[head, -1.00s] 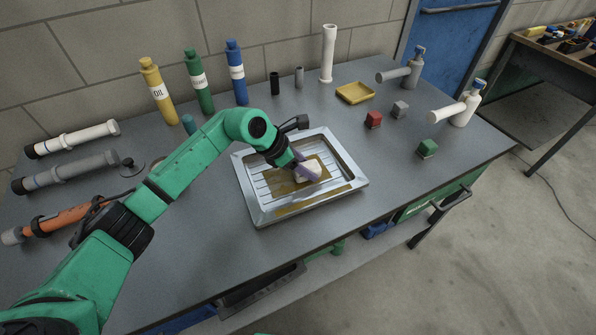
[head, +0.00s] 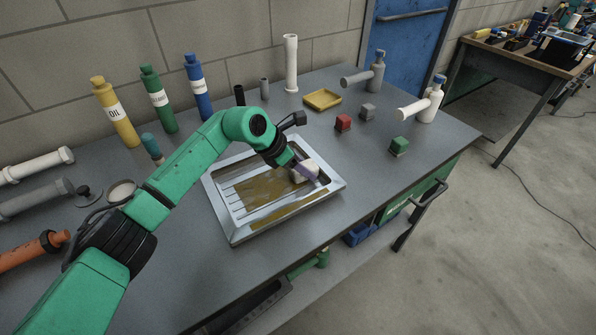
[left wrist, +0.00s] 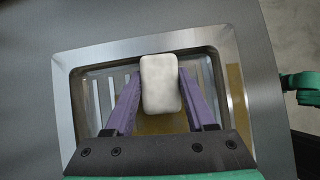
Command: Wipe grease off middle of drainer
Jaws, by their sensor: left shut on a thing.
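A metal drainer tray (head: 222,209) with slots lies on the grey table. Brown grease (head: 252,193) covers the middle of its floor, and another brown strip (head: 290,211) runs along its front side. My left gripper (head: 301,173) is shut on a white sponge-like block (head: 304,168) at the right part of the drainer. In the left wrist view the block (left wrist: 160,86) sits between the purple fingers, with brown grease below it and to its right. Whether the block touches the drainer floor is hard to tell. My right gripper is not in view.
Yellow, green and blue bottles (head: 195,79) stand at the back left. Pipes (head: 35,166) lie at the left.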

